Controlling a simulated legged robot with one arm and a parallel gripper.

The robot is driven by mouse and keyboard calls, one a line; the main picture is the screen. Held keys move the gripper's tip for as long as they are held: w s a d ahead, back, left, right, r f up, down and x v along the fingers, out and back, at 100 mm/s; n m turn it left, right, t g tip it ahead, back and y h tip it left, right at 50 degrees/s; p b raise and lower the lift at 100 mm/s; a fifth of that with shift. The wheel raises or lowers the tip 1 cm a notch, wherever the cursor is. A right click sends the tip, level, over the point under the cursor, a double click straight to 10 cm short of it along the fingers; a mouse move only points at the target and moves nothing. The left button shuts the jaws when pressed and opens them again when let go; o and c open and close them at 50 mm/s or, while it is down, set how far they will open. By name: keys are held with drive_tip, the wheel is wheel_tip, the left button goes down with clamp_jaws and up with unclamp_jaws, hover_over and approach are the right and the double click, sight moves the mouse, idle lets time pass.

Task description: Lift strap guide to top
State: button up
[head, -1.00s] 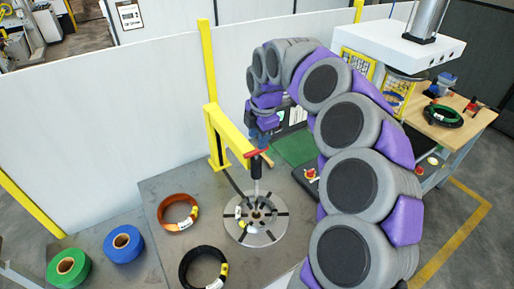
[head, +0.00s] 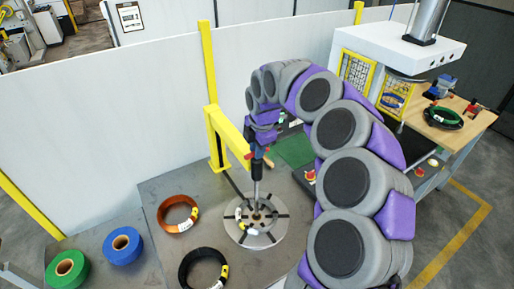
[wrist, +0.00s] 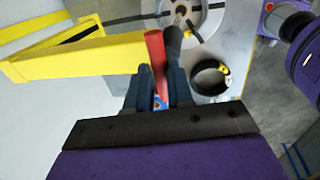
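The strap guide's red handle (wrist: 157,52) sits between the two dark fingers of my gripper (wrist: 155,85) in the wrist view, with the fingers close against its sides. In the head view my gripper (head: 256,152) is at the upper part of the upright metal post (head: 257,185), and only a small red piece of the handle (head: 247,155) shows beside it. The post stands over the round slotted plate (head: 255,226). The handle's far side is hidden by the fingers.
A yellow post with a horizontal arm (head: 228,133) stands just left of my gripper. An orange coil (head: 178,213), a black coil (head: 203,268), a blue roll (head: 122,246) and a green roll (head: 68,268) lie on the left. A white wall is behind.

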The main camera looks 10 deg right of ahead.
clamp_jaws()
drive_tip(key=shift+d+r, duration=0.1)
wheel_tip(320, 180, up, 22)
drive_tip(key=p, duration=1.4)
drive_tip(key=shift+r, duration=0.2)
drive_tip(key=shift+w+r, duration=0.1)
drive_tip(key=shift+o, duration=1.1)
unclamp_jaws()
drive_tip(key=shift+o, duration=1.3)
